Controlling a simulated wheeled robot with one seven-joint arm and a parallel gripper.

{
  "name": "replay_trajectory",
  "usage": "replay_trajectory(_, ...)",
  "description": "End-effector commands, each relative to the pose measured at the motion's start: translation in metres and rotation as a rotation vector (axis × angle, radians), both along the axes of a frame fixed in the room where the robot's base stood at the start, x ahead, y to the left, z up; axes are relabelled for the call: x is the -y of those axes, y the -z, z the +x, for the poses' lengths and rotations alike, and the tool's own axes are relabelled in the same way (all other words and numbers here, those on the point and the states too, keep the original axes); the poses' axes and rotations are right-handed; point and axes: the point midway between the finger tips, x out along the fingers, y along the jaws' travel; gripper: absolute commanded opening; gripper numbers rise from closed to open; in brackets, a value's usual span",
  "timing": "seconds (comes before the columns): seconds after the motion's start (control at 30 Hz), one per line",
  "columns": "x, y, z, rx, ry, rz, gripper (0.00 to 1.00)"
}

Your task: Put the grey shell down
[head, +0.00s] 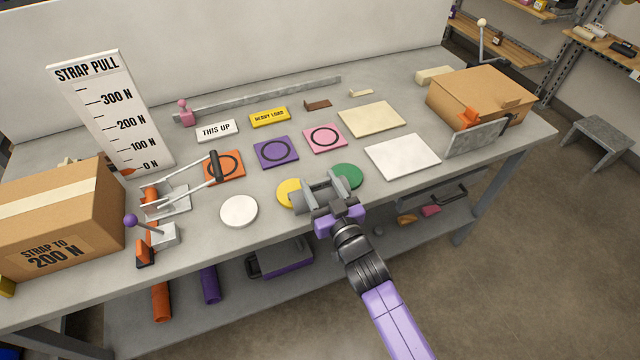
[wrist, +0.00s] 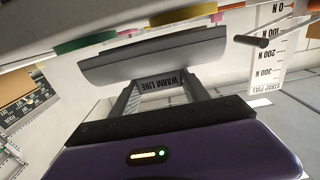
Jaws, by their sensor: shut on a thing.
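The grey shell (head: 320,184) is a curved half-pipe piece held in my gripper (head: 326,197) near the front edge of the workbench. In the head view it appears between the yellow disc (head: 287,194) and the green disc (head: 348,176), partly covering both. In the wrist view the shell (wrist: 150,55) lies across the fingertips of my gripper (wrist: 163,82), its long side crosswise. My gripper is shut on it. The wrist view shows it close to the bench surface; I cannot tell whether it touches.
A white disc (head: 238,211) lies to the left. Behind are orange (head: 232,177), purple (head: 276,161) and pink (head: 324,148) ringed squares. A white plate (head: 402,156) and a beige plate (head: 371,119) lie right. A strapping tool (head: 170,204) and cardboard box (head: 55,215) stand left.

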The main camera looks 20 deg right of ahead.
Motion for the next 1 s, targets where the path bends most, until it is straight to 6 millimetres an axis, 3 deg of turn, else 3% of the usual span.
replay_trajectory(0.4, 0.0, 0.011, 0.0, 0.0, 0.0, 0.001, 0.15)
replay_trajectory(0.43, 0.0, 0.01, 0.0, 0.0, 0.0, 0.001, 0.59)
replay_trajectory(0.53, 0.0, 0.01, 0.0, 0.0, 0.0, 0.0, 0.76)
replay_trajectory(0.83, 0.0, 0.01, 0.0, 0.0, 0.0, 0.0, 0.76)
replay_trajectory(1.0, 0.0, -0.001, 0.0, 0.0, 0.0, -0.001, 0.76)
